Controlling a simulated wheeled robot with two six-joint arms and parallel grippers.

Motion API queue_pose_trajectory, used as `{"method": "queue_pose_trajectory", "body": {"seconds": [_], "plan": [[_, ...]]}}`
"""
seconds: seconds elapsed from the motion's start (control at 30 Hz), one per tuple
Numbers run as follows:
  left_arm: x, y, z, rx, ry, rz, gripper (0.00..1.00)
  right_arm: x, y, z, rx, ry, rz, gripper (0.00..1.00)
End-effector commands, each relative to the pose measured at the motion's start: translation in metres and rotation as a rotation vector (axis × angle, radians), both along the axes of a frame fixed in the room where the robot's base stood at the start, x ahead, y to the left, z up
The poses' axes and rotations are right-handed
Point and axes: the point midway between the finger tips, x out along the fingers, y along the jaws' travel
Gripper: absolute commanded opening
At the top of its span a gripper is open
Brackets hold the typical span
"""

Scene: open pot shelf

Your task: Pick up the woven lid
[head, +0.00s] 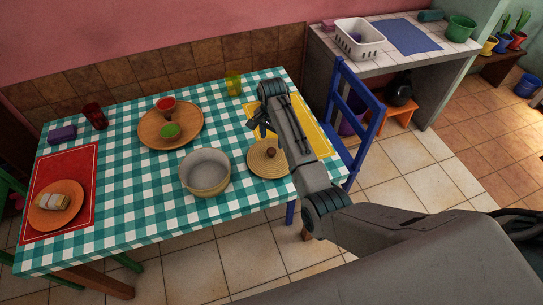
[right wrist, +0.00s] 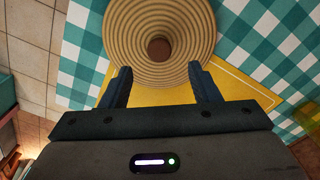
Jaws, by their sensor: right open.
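The woven lid (head: 262,165) is round and tan with a brown knob (head: 271,152). It lies on the checked table at the right side, partly over the yellow placemat, and my right arm hides part of it in the head view. In the right wrist view the woven lid (right wrist: 185,50) fills the top middle, with its knob beyond the fingertips. My right gripper (head: 262,125) is open and empty; in the right wrist view its two fingers (right wrist: 160,78) point at the lid's near edge, apart from the knob. My left gripper is not in view.
A round pot (head: 206,189) stands just left of the lid. A wooden plate (head: 187,135) with small bowls and a yellow cup (head: 233,82) are farther back. A blue chair (head: 361,110) stands close at the table's right edge.

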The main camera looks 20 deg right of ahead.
Motion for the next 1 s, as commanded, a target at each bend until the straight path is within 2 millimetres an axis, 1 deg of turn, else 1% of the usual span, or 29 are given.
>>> {"method": "queue_pose_trajectory", "body": {"seconds": [0.17, 0.3, 0.43, 0.53, 0.73, 0.77, 0.8, 0.87, 1.0], "plan": [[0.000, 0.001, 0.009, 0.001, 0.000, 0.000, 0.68, -0.002, 0.001, -0.012, 0.000, 0.002, 0.001, 0.56], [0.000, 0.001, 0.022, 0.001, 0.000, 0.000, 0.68, -0.005, 0.004, -0.032, 0.000, 0.004, 0.001, 0.56], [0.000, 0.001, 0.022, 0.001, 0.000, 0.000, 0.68, -0.004, 0.003, -0.050, 0.000, 0.001, 0.001, 0.56], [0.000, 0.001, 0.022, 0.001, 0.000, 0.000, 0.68, -0.004, 0.003, -0.056, 0.000, -0.001, 0.001, 0.56], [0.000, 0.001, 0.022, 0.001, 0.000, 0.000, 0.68, -0.004, 0.003, -0.057, 0.000, -0.002, 0.001, 0.56], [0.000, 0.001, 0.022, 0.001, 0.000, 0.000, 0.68, -0.004, 0.003, -0.057, 0.000, -0.002, 0.001, 0.52], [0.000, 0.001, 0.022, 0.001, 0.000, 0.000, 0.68, -0.004, 0.003, -0.057, 0.000, -0.002, 0.001, 0.44], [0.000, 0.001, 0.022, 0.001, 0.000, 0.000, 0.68, -0.004, 0.003, -0.057, 0.000, -0.002, 0.001, 0.32], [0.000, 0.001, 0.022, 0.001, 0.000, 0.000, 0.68, -0.004, 0.003, -0.056, 0.000, -0.002, 0.001, 0.05]]}}
